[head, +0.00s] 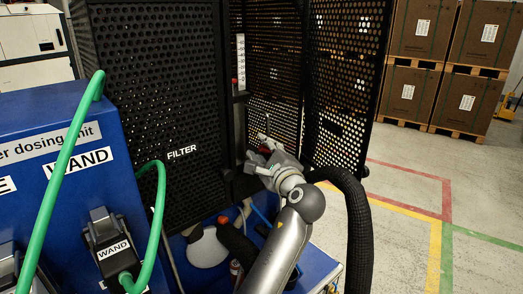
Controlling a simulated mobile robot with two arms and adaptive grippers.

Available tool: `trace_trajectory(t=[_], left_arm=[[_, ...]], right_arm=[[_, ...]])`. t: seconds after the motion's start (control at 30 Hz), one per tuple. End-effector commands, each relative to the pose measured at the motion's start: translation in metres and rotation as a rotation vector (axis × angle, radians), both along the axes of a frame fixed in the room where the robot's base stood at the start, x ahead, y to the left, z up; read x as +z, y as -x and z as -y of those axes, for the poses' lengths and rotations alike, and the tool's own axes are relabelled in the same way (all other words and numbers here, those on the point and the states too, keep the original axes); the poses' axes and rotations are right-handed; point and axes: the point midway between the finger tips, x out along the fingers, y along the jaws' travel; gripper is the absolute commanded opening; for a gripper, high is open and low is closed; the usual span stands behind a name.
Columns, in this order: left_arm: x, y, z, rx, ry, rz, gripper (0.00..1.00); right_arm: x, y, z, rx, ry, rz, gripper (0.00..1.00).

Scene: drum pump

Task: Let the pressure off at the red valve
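My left gripper (257,160) reaches in at the middle of the head view, in the gap between the black perforated panels. Its fingers are small and partly hidden, and I cannot tell whether they are open or shut. A small red part (265,149) shows right at the fingers. It may be the red valve, but it is mostly hidden, and I cannot tell whether the gripper touches it. An orange-red cap (223,219) shows lower down, left of my arm. My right gripper is not in view.
A black panel marked FILTER (160,120) stands left of the gripper, and a perforated panel (345,80) stands right. A thick black hose (357,215) bends beside my arm. The blue dosing unit (60,120) with green hoses fills the left.

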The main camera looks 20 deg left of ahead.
Motion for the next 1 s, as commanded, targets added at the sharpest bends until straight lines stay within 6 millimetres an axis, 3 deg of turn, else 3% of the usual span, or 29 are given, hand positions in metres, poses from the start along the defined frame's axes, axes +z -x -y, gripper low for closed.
trace_trajectory(t=[0.07,0.3,0.47,0.73,1.0], left_arm=[[0.000,0.000,0.000,0.000,0.000,0.000,0.31],[0.000,0.000,0.000,0.000,0.000,0.000,0.00],[-0.001,0.000,-0.001,0.001,0.003,0.005,0.00],[-0.008,0.002,-0.003,0.001,0.059,0.091,0.00],[-0.005,0.002,-0.003,0.001,0.068,0.107,0.00]], right_arm=[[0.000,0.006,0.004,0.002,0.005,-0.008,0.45],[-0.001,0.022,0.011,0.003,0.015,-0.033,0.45],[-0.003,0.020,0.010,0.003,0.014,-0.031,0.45],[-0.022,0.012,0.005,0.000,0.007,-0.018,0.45],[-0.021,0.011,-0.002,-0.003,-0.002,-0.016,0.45]])
